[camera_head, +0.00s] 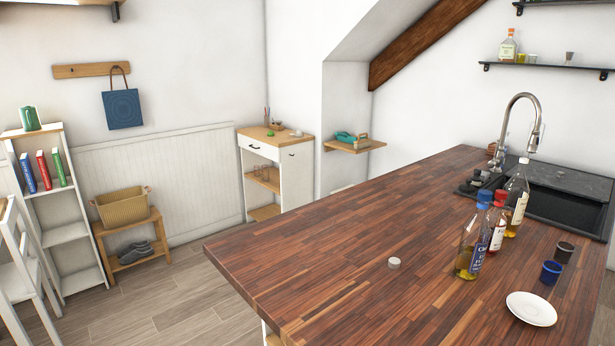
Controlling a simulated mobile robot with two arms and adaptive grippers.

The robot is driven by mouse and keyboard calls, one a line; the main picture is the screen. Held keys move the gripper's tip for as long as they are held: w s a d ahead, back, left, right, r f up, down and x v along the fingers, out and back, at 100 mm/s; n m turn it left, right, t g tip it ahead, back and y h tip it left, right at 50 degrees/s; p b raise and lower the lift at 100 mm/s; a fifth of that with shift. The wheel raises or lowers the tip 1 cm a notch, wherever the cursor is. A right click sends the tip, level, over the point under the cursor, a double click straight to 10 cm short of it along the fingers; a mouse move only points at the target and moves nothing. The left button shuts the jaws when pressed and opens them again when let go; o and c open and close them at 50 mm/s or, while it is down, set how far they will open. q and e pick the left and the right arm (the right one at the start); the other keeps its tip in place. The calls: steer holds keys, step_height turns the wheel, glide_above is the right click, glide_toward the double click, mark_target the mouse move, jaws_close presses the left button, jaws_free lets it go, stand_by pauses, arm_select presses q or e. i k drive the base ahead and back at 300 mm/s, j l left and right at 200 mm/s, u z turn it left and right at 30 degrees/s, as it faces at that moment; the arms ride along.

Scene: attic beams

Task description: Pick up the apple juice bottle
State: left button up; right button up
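Three bottles stand upright close together on the wooden counter (350,250) at the right. The front bottle (471,248) is clear with a blue cap, a blue label and amber liquid low in it. A bottle with a red cap (498,222) stands just behind it, partly hidden. A taller clear bottle (517,203) with a pale label stands farthest back of the three. The labels are too small to read, so I cannot tell which one is the apple juice bottle. Neither of my grippers shows.
A white saucer (531,309), a blue cup (550,272) and a dark cup (564,253) sit right of the bottles. A small white round item (394,263) lies to the left. A black sink (560,202) with a tall faucet (522,120) is behind. The counter's left part is clear.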

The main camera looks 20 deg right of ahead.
mark_target(518, 190)
steer(key=z, duration=1.95)
